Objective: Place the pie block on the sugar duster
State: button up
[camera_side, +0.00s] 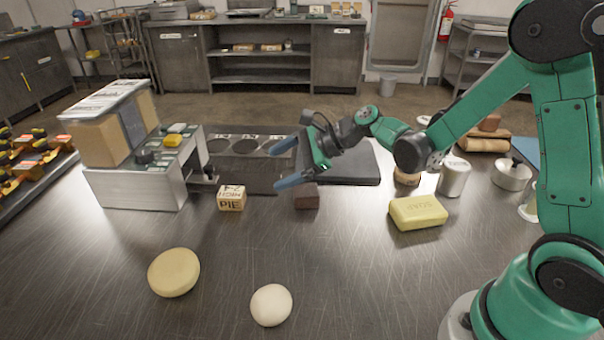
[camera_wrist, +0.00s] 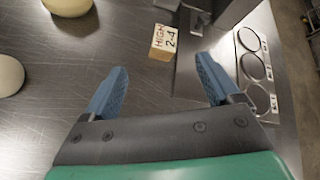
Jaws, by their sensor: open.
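The pie block (camera_side: 231,198) is a small pale wooden cube with dark lettering, standing on the steel table left of centre. In the wrist view the block (camera_wrist: 163,42) shows ahead of the fingers, its face reading "HIGH 2-4". My gripper (camera_side: 281,166) is open and empty, above the table, with its blue fingers pointing left toward the block and apart from it. Both fingers (camera_wrist: 162,72) show spread in the wrist view. A plain metal canister (camera_side: 454,177) at the right, beside my arm, looks like the sugar duster, though no label is readable.
A dark brown block (camera_side: 307,196) lies below my gripper. A yellow bar (camera_side: 418,212) lies to the right. A steel machine (camera_side: 139,184) stands left. A pale disc (camera_side: 174,272) and a white ball (camera_side: 271,304) lie in front. A lidded pot (camera_side: 512,176) stands right of the canister.

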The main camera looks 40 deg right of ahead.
jog(key=s+d+r+n+h, duration=0.1)
jog(key=s+r+n+h, duration=0.1)
jog(key=s+n, duration=0.4)
jog(key=s+d+r+n+g+h, duration=0.1)
jog(key=s+n+h, duration=0.4)
jog(key=n, duration=0.9)
jog(key=s+r, duration=0.1)
jog(key=s, duration=0.1)
jog(key=shift+s+r+n, duration=0.3)
jog(key=shift+r, duration=0.1)
jog(key=shift+o, duration=0.5)
jog(key=shift+s+d+n+h, duration=0.25)
jog(key=shift+n+h, duration=0.15)
jog(key=shift+n, duration=0.2)
jog(key=shift+a, duration=0.1)
